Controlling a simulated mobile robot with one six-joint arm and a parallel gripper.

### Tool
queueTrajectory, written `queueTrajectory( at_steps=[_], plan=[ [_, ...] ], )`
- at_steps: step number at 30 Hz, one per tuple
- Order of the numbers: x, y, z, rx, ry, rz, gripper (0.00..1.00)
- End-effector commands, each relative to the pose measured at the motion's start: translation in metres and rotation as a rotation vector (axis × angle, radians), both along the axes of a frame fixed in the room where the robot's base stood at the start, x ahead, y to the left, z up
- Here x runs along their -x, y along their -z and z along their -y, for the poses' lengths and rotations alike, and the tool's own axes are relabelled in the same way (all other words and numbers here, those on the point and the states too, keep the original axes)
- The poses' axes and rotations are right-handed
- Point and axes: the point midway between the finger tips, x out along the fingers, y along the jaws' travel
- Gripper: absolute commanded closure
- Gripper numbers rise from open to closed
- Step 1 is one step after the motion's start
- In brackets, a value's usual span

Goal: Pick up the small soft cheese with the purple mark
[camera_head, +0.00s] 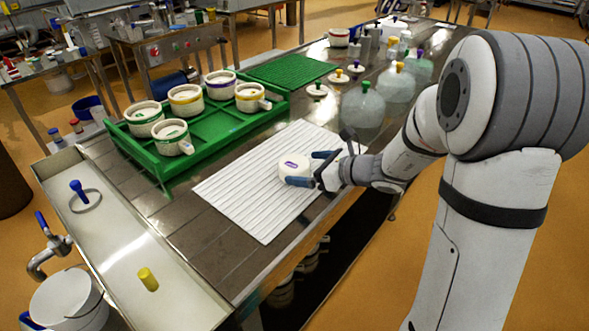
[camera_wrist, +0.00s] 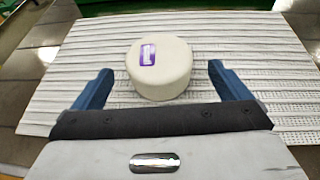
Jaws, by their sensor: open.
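The small soft cheese with the purple mark (camera_head: 291,166) is a white, squat round piece on the white ribbed mat (camera_head: 240,201). In the wrist view the cheese (camera_wrist: 158,72) stands upright, with its purple mark on top, left of centre. My gripper (camera_head: 311,168) is low over the mat at its right side, its blue fingers apart. In the wrist view my gripper (camera_wrist: 156,88) has one finger to each side of the cheese's near part, with a gap on both sides. The cheese reaches beyond the fingertips. I cannot tell whether anything touches it.
A green tray (camera_head: 172,170) with several white moulds stands behind and left of the mat. A green grid mat (camera_head: 292,68) lies farther back. Clear domed vessels (camera_head: 363,104) with coloured knobs stand on the right of the table. A pale trough (camera_head: 121,233) runs along the left end.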

Motion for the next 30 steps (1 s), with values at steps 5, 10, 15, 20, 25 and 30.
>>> queueTrajectory(
  at_steps=[5, 10, 15, 20, 25, 30],
  plan=[
    [-0.013, 0.008, -0.023, 0.002, -0.005, 0.001, 0.04],
    [-0.022, 0.015, -0.036, 0.001, -0.003, 0.001, 0.04],
    [-0.023, 0.015, -0.037, 0.002, 0.0, 0.003, 0.04],
    [-0.023, 0.015, -0.037, 0.002, 0.0, 0.003, 0.1],
    [-0.023, 0.015, -0.037, 0.002, 0.0, 0.003, 0.24],
    [-0.023, 0.015, -0.036, 0.002, 0.0, 0.003, 0.38]
  ],
)
